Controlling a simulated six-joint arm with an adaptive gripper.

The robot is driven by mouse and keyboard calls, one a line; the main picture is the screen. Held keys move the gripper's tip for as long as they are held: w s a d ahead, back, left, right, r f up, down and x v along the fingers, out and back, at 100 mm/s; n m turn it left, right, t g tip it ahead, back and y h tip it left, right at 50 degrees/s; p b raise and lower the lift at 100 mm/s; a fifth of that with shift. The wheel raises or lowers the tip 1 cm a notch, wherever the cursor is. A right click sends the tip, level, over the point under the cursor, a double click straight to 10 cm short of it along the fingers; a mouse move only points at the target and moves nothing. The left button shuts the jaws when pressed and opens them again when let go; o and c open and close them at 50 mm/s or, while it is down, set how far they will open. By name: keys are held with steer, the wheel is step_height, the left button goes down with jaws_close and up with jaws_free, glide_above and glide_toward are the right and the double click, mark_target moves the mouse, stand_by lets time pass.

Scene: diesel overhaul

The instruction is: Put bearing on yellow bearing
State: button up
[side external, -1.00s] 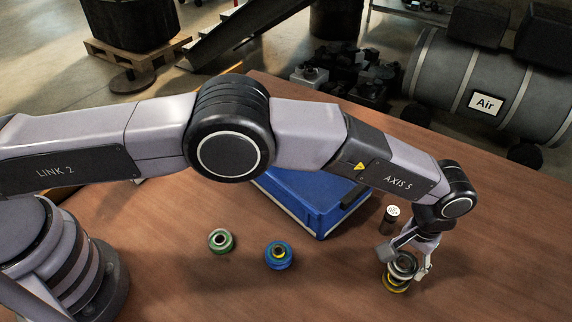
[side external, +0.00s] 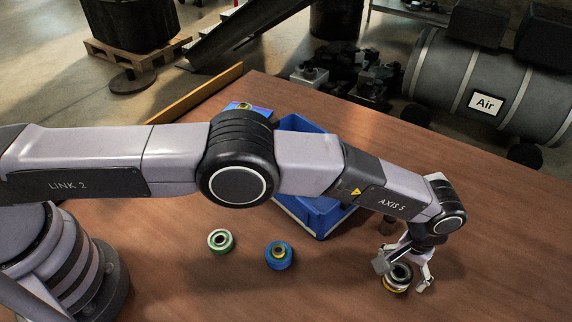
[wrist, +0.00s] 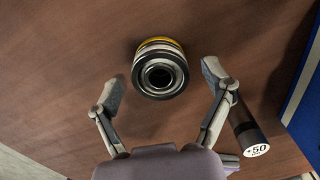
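A metallic grey ring bearing (side external: 401,271) sits on top of the yellow bearing (side external: 392,289) at the right of the table. In the wrist view the grey bearing (wrist: 160,75) faces me with its dark bore, and a yellow rim (wrist: 157,41) shows behind it. The two look stacked and closely lined up; I cannot tell how fully the upper one is seated. My gripper (side external: 404,276) is over the stack with one finger on either side. In the wrist view my gripper (wrist: 163,78) is open, with clear gaps between both fingers and the bearing.
A green bearing (side external: 221,241) and a blue bearing (side external: 279,256) stand to the left on the table. A blue bin (side external: 312,214) lies behind my arm. A dark cylinder marked +50 (wrist: 250,135) stands close to my right finger in the wrist view.

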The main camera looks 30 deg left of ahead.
mark_target(400, 272)
steer(key=shift+r, duration=0.1)
step_height(400, 272, up, 11)
steer(key=w+a+r+n+t+h, duration=0.1)
steer(key=w+a+r, duration=0.2)
steer(key=a+r, duration=0.9)
steer(key=w+a+r+t, duration=0.1)
steer(key=w+a+r, duration=0.1)
steer(key=a+r, duration=1)
steer(key=s+a+r+t, duration=0.1)
steer(key=s+a+r, duration=0.4)
steer(key=a, duration=0.4)
steer(key=s+a+r+t, duration=0.1)
steer(key=s+a+r, duration=0.3)
steer(key=s+a, duration=0.4)
steer(key=s+a+f, duration=0.1)
steer(key=s+a, duration=0.2)
steer(key=s, duration=0.1)
steer(key=s+a+f+t, duration=0.1)
steer(key=s+a+f, duration=0.1)
steer(key=s, duration=0.3)
steer(key=s+a+f+n+y, duration=0.1)
steer(key=s+a+f, duration=0.1)
steer(key=s+a, duration=0.2)
steer(key=shift+s+f+t, duration=0.25)
steer(key=shift+s+t, duration=0.05)
steer(key=shift+s, duration=0.05)
